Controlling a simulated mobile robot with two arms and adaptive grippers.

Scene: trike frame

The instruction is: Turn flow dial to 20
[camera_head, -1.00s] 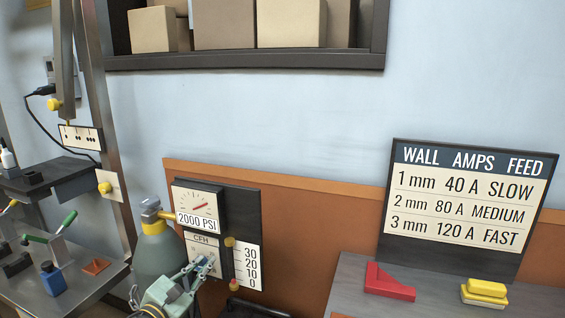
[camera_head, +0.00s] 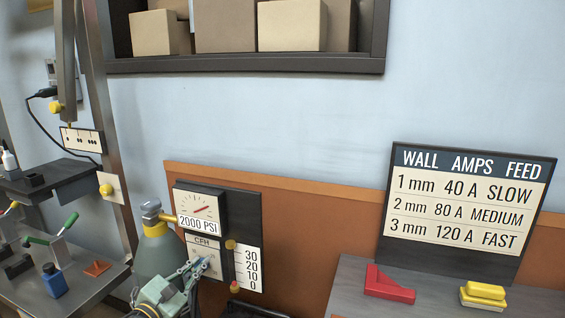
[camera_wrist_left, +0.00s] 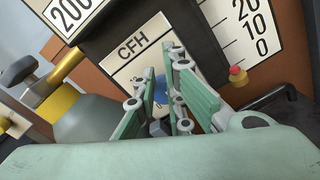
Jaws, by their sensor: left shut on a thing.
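The flow panel stands low beside a grey-green gas bottle (camera_head: 157,255). It has a plate marked CFH (camera_head: 201,241) and a scale (camera_head: 248,268) running from 30 at the top to 0 at the bottom. A small red piece with a yellow part (camera_wrist_left: 238,75) sits near the 0 end of the scale. The blue flow dial (camera_wrist_left: 160,91) is below the CFH lettering and is mostly hidden by my fingers. My left gripper (camera_head: 203,267) is at the plate with its fingers shut around the dial. My right gripper is out of view.
A pressure gauge reading 2000 PSI (camera_head: 198,211) is directly above the dial. A grey workbench (camera_head: 349,284) at right carries a red angle piece (camera_head: 388,286) and a yellow block (camera_head: 483,294). A cluttered bench is at left.

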